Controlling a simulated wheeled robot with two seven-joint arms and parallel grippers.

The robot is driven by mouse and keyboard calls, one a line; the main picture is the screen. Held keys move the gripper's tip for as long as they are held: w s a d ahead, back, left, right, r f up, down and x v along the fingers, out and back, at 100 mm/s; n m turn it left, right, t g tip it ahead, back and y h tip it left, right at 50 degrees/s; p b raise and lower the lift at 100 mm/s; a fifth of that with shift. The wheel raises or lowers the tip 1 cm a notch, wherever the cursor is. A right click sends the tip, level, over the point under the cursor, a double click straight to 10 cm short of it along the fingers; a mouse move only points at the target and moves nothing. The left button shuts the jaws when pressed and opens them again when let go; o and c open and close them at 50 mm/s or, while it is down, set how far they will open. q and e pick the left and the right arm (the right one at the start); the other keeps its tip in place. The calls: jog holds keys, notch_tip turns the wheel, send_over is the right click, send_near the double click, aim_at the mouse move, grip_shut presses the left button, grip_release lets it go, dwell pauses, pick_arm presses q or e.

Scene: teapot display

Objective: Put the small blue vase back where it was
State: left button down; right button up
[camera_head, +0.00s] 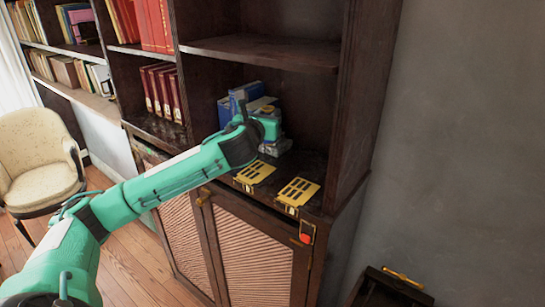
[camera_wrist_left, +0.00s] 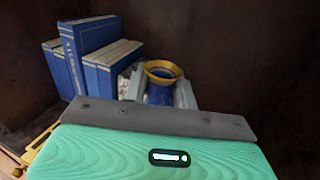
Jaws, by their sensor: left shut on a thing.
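The small blue vase (camera_wrist_left: 159,92) has a yellow flared rim and stands out in the left wrist view, upright between grey finger parts. My left gripper (camera_head: 271,136) reaches into the middle compartment of the dark bookcase (camera_head: 352,110) and is shut on the vase. In the head view the gripper and wrist hide the vase. The vase's lower part is hidden behind the gripper body in the wrist view, so I cannot tell whether it touches the shelf. My right gripper is in neither view.
Blue books (camera_wrist_left: 92,58) stand just left of and behind the vase. Two yellow slotted plates (camera_head: 256,172) (camera_head: 298,191) lie at the shelf's front edge. Red books (camera_head: 163,92) fill the compartment to the left. A cream chair (camera_head: 38,155) stands at far left.

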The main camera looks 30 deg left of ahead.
aim_at(267, 144)
pick_arm(q)
jog(key=f, duration=0.2)
jog(key=s+f+p, duration=0.1)
jog(key=f, duration=0.1)
jog(key=shift+s+d, duration=0.1)
jog(key=shift+w+f, duration=0.2)
jog(key=shift+f, duration=0.2)
notch_tip(267, 144, down, 3)
jog(key=shift+w+f+p, duration=0.1)
jog(key=shift+p, duration=0.4)
jog(key=shift+f, duration=0.5)
jog(key=shift+f, duration=0.1)
jog(key=shift+f, duration=0.15)
jog(key=c, duration=1.1)
grip_release()
